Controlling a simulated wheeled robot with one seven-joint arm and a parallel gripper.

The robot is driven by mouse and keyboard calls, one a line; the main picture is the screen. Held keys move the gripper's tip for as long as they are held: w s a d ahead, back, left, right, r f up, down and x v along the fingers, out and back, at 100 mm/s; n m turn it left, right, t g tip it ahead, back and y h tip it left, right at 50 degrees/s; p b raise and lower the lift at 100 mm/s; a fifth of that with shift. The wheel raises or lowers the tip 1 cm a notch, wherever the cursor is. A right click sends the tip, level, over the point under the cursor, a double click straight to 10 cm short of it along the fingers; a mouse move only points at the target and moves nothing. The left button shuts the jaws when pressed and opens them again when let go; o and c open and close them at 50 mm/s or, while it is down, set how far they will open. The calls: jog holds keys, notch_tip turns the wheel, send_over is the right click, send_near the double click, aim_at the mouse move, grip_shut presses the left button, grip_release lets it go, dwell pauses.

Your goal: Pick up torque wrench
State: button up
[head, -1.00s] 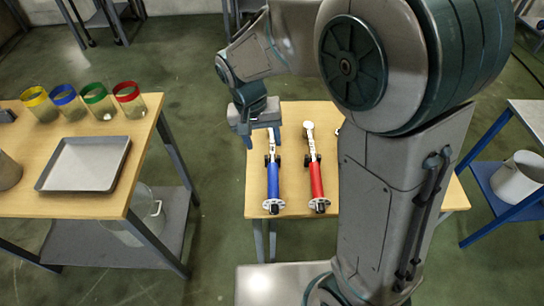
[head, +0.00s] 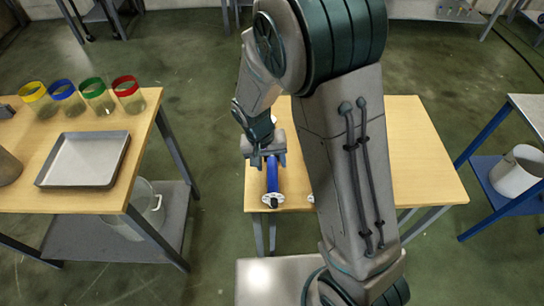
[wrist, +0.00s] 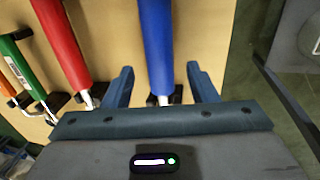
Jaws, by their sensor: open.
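I cannot tell by name which is the torque wrench. My gripper (head: 268,161) is open over the blue tool. In the wrist view the two fingers of my gripper (wrist: 160,70) stand either side of the blue handle (wrist: 157,38), with gaps visible.
A green-handled tool (wrist: 17,62) and an orange-handled one lie past the red tool. The wooden table's (head: 425,150) right side is clear. At left, another table holds a grey tray (head: 85,160) and several coloured-rim beakers. A white bucket (head: 517,172) stands at right.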

jog(key=shift+d+f, duration=0.15)
jog(key=shift+f, duration=0.8)
grip_shut()
jog(key=shift+w, duration=0.1)
jog(key=shift+r, duration=0.15)
